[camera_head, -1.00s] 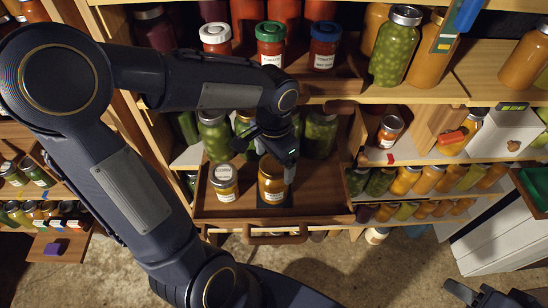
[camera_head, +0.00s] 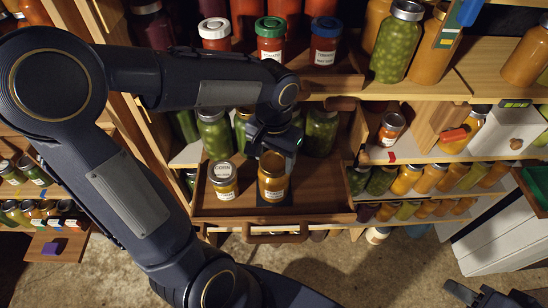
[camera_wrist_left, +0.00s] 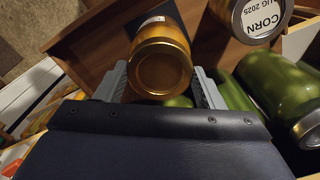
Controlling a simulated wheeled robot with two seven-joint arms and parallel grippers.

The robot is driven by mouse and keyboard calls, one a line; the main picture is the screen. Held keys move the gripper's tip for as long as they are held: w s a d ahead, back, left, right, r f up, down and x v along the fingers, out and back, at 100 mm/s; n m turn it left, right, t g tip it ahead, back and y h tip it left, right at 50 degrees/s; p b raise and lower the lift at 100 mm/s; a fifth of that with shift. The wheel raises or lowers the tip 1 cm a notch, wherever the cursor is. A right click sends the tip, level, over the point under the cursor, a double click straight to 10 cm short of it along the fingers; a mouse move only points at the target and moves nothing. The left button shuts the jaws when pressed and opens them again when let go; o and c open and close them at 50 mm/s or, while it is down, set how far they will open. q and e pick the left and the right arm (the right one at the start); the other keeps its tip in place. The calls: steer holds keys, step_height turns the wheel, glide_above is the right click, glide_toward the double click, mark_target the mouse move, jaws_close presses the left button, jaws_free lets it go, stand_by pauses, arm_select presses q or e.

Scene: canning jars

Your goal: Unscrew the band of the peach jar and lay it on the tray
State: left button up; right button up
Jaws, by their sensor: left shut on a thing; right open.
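The peach jar (camera_head: 272,187), amber with a gold band, stands upright on a dark pad in the wooden tray. In the left wrist view its band (camera_wrist_left: 160,68) lies between the two grey fingers of my left gripper (camera_wrist_left: 160,88), which is shut on it. In the head view my left gripper (camera_head: 273,148) is over the jar's top and partly hides the band. The band appears to be on the jar; whether it is loose I cannot tell. The tray (camera_head: 325,207) has bare floor to the right of the jar. My right gripper (camera_head: 488,296) is open at the lower right, far from the jar.
A corn jar (camera_head: 223,182) stands close to the left of the peach jar; it also shows in the left wrist view (camera_wrist_left: 262,18). Green jars (camera_head: 321,132) stand behind. A shelf of red-filled jars (camera_head: 270,42) is above. The tray's handle (camera_head: 277,238) is at its front.

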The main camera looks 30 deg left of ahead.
stand_by(0.3)
arm_select(q)
steer(key=n+b, duration=0.1)
steer(key=n, duration=0.2)
steer(key=shift+n, duration=0.9)
steer(key=n, duration=0.3)
steer(key=shift+b, duration=0.35)
steer(key=shift+n, duration=0.7)
